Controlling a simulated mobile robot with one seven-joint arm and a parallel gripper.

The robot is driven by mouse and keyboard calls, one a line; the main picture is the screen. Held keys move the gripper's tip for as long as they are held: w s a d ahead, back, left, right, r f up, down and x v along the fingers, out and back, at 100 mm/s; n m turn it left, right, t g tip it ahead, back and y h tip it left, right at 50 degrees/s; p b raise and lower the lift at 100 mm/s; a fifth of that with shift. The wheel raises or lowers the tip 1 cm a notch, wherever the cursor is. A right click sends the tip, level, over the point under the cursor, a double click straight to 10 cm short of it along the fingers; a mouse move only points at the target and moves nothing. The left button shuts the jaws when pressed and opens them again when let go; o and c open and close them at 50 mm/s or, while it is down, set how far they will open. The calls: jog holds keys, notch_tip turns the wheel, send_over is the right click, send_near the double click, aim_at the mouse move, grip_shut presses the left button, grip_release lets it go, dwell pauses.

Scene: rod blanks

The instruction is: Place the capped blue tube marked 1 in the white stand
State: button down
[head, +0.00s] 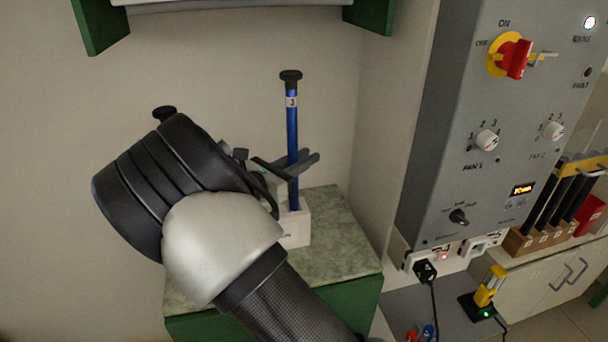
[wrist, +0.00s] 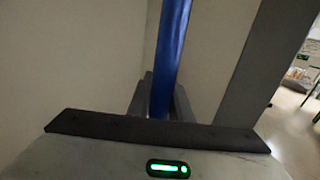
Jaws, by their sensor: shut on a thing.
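The blue tube (head: 292,135) stands upright with a black cap on top and a white label near the cap. The mark on the label is too small to read surely. My gripper (head: 303,162) is shut on the tube below its middle. The tube also shows between the fingers in the wrist view (wrist: 171,45). The white stand (head: 297,229) is on the green cabinet, partly hidden by my arm. The tube's lower end meets the top of the stand; I cannot tell how deep it sits in a hole.
Another black cap (head: 164,113) shows behind my arm, the rest hidden. The speckled cabinet top (head: 340,245) is bare right of the stand. A grey control panel (head: 475,130) rises at the right. Black rods in a wooden rack (head: 535,240) stand beyond it.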

notch_tip(320, 180, down, 4)
jog(key=shift+r, duration=0.1)
jog(key=shift+w+f, duration=0.15)
jog(key=shift+f, duration=0.35)
jog(key=shift+f, duration=0.2)
jog(key=c, duration=1.6)
grip_release()
jog(key=shift+r, duration=0.1)
jog(key=shift+a+r, duration=0.1)
jog(key=shift+a, duration=0.05)
jog(key=v, duration=1.1)
jog(key=shift+s+a, duration=0.25)
jog(key=shift+s, duration=0.05)
